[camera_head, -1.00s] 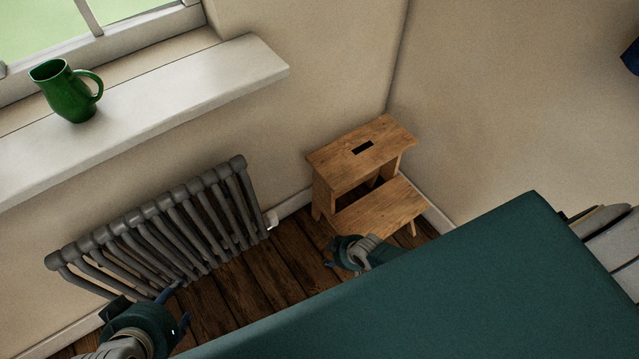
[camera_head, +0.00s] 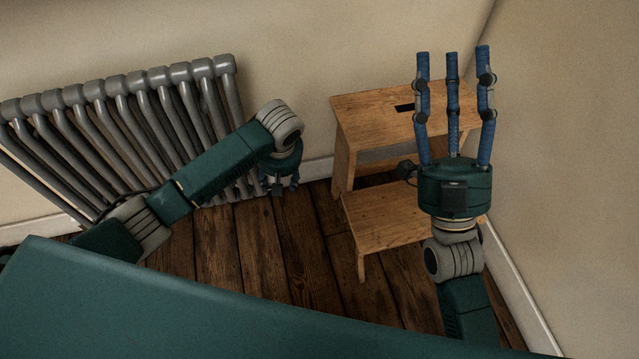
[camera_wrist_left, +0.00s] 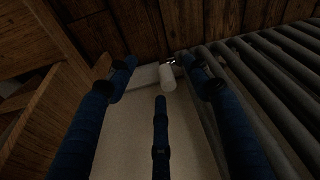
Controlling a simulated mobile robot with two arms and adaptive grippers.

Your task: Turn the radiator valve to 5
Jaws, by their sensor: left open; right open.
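The grey ribbed radiator (camera_head: 130,120) stands against the wall at the left in the head view. My left arm reaches across its front, and my left gripper (camera_head: 280,186) points down by its lower right end. The valve is hidden there behind this gripper. In the left wrist view the white valve knob (camera_wrist_left: 167,77) shows beyond the open blue fingers of my left gripper (camera_wrist_left: 160,80), roughly between their tips. No contact is visible, and its numbers cannot be read. My right gripper (camera_head: 452,60) is open and empty, fingers up, in front of the stool.
A wooden step stool (camera_head: 385,215) stands right of the valve area, in the corner; it also shows at the left of the left wrist view (camera_wrist_left: 50,115). The dark plank floor (camera_head: 300,250) is clear between radiator and stool. A pale skirting board (camera_head: 318,168) runs along the wall.

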